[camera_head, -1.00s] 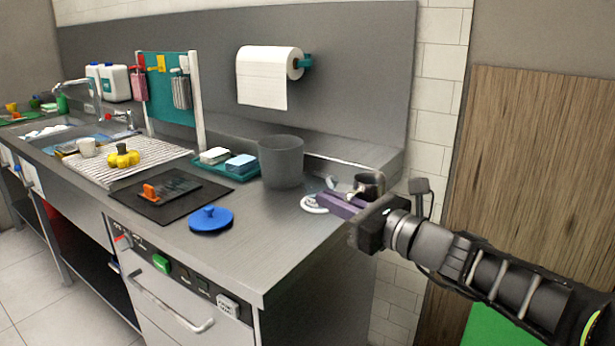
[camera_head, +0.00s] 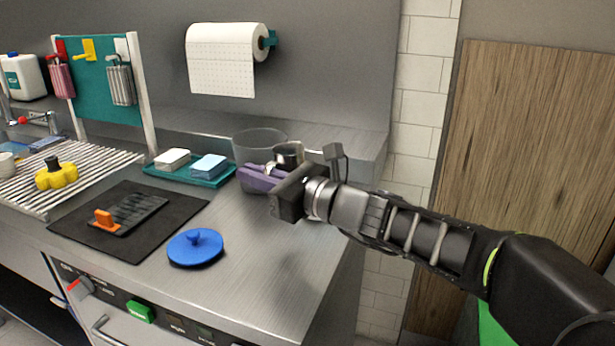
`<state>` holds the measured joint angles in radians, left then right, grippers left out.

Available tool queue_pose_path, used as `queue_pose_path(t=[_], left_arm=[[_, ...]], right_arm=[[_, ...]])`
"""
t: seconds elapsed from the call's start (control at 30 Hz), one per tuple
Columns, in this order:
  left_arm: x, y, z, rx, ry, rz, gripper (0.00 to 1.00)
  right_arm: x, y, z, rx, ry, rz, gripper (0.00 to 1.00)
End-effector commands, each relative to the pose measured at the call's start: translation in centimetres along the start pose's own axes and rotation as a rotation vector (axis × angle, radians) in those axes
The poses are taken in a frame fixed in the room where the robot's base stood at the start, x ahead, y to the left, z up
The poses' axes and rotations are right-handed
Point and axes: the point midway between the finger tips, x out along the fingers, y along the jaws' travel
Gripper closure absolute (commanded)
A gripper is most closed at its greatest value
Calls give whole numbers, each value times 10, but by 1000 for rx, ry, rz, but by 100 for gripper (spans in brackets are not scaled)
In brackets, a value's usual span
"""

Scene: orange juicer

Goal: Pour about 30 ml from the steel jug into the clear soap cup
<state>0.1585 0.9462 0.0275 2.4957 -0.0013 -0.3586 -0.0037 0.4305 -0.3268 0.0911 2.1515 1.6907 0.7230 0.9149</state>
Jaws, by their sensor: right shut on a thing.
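The steel jug (camera_head: 288,156) is a small, dark, shiny vessel at the purple fingers of my right gripper (camera_head: 262,178). My right gripper is shut on it, and it looks about upright. The clear soap cup (camera_head: 250,142) is a large, see-through grey cup standing at the back of the steel counter. The jug and fingers are in front of the cup's right side and hide its lower part. I cannot tell whether they touch it. The liquid in either vessel cannot be seen. My left gripper is not in view.
A teal tray (camera_head: 212,183) with a white and a blue block stands left of the cup. A blue lid (camera_head: 195,248) lies near the counter's front, beside a black mat (camera_head: 75,228) with an orange-handled tool. The counter (camera_head: 265,275) right of the lid is clear.

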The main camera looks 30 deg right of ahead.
Motion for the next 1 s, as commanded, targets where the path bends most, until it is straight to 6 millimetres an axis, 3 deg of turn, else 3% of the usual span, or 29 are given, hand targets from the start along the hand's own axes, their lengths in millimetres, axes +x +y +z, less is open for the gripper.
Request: queue_pose_path(t=[0.23, 0.47, 1.0], left_arm=[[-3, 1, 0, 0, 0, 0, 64], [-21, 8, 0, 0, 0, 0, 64], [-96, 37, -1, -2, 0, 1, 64]], right_arm=[[-1, -1, 3, 17, -2, -11, 100], [-1, -8, 13, 91, -4, -17, 100], [-2, -43, 48, 428, -16, -25, 100]])
